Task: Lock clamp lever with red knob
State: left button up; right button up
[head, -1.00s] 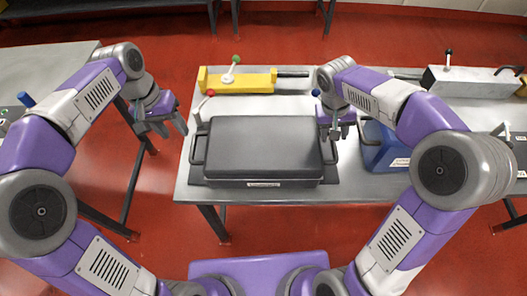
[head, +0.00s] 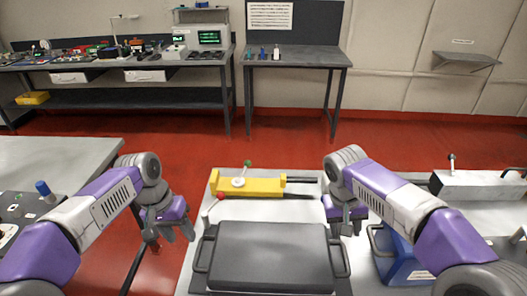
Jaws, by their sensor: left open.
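The clamp lever with a red knob (head: 220,196) stands at the back left corner of the dark grey case (head: 272,256) on the metal table. Its shaft leans up and to the right. My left gripper (head: 180,234) is open and empty, left of the red knob and apart from it, beside the table's left edge. My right gripper (head: 347,224) is at the back right corner of the case; its fingers are small, and I cannot tell whether they are open or what they touch.
A yellow fixture (head: 262,187) with a green-knobbed lever (head: 247,165) lies behind the case. A blue box (head: 400,262) stands to the right. A white block fixture (head: 485,184) is farther right. A control panel (head: 20,215) is on the left table. Red floor separates the tables.

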aim_at(220, 196)
jog(key=k, duration=1)
